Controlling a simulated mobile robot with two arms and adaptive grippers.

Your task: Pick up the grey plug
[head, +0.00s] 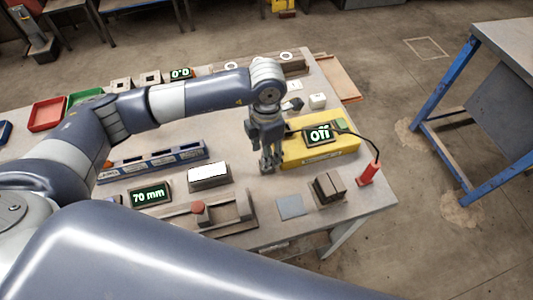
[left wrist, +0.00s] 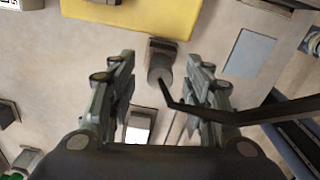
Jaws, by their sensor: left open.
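The grey plug (left wrist: 160,68) shows in the left wrist view as a short grey cylinder with a darker square part at its far end. My left gripper (left wrist: 160,82) is open, with one finger on each side of the plug and a gap on both sides. In the head view my left gripper (head: 269,164) points down at the table in front of the yellow box (head: 300,151). The plug cannot be made out there, behind or under the fingers. My right gripper is not in view.

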